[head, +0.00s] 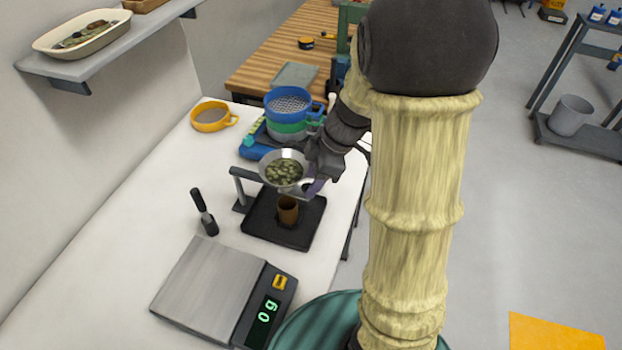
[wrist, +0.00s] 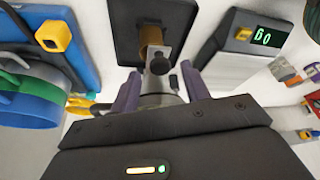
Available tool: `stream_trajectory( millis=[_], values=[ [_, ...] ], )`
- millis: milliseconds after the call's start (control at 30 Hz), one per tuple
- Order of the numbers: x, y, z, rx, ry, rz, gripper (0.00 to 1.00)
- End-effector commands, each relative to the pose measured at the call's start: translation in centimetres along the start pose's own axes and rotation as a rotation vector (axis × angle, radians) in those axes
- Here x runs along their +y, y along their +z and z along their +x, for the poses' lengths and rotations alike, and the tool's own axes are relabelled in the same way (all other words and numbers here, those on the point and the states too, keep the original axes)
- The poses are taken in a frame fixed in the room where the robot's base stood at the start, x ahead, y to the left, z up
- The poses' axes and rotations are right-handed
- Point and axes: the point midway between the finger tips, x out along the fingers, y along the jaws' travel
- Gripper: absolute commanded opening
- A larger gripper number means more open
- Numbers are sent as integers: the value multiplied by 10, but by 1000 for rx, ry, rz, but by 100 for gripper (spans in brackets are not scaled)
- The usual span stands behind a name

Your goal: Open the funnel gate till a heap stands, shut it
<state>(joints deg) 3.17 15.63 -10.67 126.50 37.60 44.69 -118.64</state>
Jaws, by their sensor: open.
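The steel funnel (head: 284,168) stands on a grey stand over a black tray and holds grey-green lumps. Below its spout a brown cup (head: 288,209) stands upright on the black tray (head: 262,226); how full it is, I cannot tell. The cup also shows in the wrist view (wrist: 152,36). My gripper (head: 313,186) is at the funnel's right side. In the wrist view my gripper (wrist: 160,88) is open, its purple fingers either side of a metal tab (wrist: 152,55) with a dark round end, seemingly the gate. Contact and the gate's position cannot be told.
A scale (head: 210,290) reading 0 g lies in front. A black-handled brush or scoop (head: 204,212) lies left of the tray. Stacked blue and green sieves (head: 288,108) stand behind the funnel, an orange-rimmed pan (head: 211,115) at back left. The white bench is clear at left.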

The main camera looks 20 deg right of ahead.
Motion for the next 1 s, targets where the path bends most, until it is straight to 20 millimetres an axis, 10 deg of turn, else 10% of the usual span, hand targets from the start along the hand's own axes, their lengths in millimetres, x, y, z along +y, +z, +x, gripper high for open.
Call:
stream_trajectory(
  millis=[400,667,1000],
  values=[
    [0,0,13,-1,0,0,46],
    [0,0,13,-1,0,0,0],
    [5,-4,15,0,-3,-14,0]
  ],
)
